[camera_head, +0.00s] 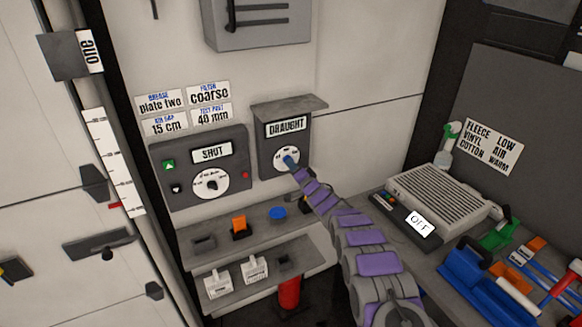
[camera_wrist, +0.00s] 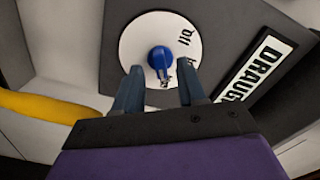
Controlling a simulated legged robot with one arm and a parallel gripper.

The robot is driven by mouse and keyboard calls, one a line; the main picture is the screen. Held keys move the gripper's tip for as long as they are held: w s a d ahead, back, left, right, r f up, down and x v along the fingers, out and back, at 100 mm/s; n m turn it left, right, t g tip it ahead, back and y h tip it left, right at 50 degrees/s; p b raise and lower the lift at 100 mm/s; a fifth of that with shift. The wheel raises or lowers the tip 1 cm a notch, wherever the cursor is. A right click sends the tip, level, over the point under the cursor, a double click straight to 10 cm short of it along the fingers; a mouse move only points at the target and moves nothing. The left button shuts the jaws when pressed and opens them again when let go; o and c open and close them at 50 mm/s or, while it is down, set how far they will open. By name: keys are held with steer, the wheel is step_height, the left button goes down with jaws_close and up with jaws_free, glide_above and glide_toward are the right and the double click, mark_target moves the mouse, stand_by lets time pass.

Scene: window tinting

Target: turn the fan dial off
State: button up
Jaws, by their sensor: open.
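The fan dial is a blue knob (camera_wrist: 160,58) on a round white plate (camera_head: 281,154), set in a grey box (camera_head: 264,165) labelled DRAUGHT. My gripper (camera_wrist: 160,82) is open in the wrist view, with one finger on each side of the knob's lower part. I cannot tell whether the fingers touch the knob. Lettering on the plate is partly hidden by the fingers. In the head view my gripper (camera_head: 289,163) reaches the dial and covers part of it.
A second grey box (camera_head: 205,172) labelled SHUT, with its own dial (camera_head: 211,184), is to the left. A shelf (camera_head: 262,227) below holds an orange block (camera_head: 239,226) and a blue round item (camera_head: 278,213). A bench at right holds a ribbed unit (camera_head: 438,196) marked OFF.

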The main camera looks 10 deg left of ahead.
steer(key=shift+x, duration=1.05)
steer(key=shift+w, duration=0.1)
steer(key=shift+d, duration=0.15)
jaws_close()
